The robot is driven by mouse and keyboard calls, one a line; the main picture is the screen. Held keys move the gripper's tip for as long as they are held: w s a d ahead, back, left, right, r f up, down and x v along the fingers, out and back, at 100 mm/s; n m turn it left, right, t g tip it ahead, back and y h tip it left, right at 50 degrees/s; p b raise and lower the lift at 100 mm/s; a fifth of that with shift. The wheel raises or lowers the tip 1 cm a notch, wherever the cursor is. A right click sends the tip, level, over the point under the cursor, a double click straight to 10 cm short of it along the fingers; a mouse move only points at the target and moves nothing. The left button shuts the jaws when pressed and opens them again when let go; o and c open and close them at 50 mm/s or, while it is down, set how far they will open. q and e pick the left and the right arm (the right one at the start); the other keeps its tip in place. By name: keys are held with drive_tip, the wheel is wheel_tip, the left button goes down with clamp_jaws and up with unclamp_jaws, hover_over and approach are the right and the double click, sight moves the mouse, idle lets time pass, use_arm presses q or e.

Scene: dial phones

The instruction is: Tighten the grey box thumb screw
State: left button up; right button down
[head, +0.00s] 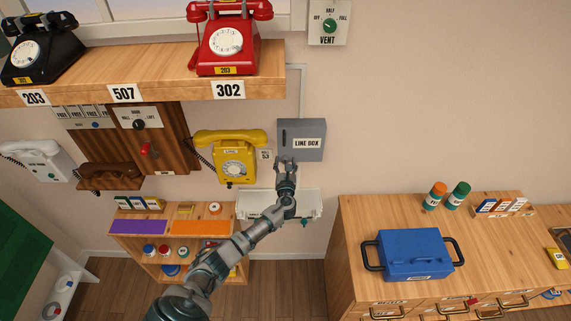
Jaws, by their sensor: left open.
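The grey line box (313,129) is fixed to the wall in the middle of the head view, with a white label reading "LINE BOX". My left gripper (286,160) is in front of its lower left part, fingers pointing up toward it, and is open. I cannot tell whether the gripper touches the box. The thumb screw cannot be made out; the gripper covers part of the box's lower edge. My right gripper does not show.
A yellow wall phone (236,150) hangs just left of the gripper. A white tray (310,204) is below the box, behind my arm. A shelf (150,82) with red and black phones is above left. A counter with a blue toolbox (414,255) stands right.

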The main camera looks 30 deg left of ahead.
use_arm(q)
drive_tip(key=shift+s, duration=0.1)
drive_tip(key=v, duration=1.1)
drive_tip(key=shift+s+d, duration=0.2)
drive_tip(key=shift+s, duration=0.1)
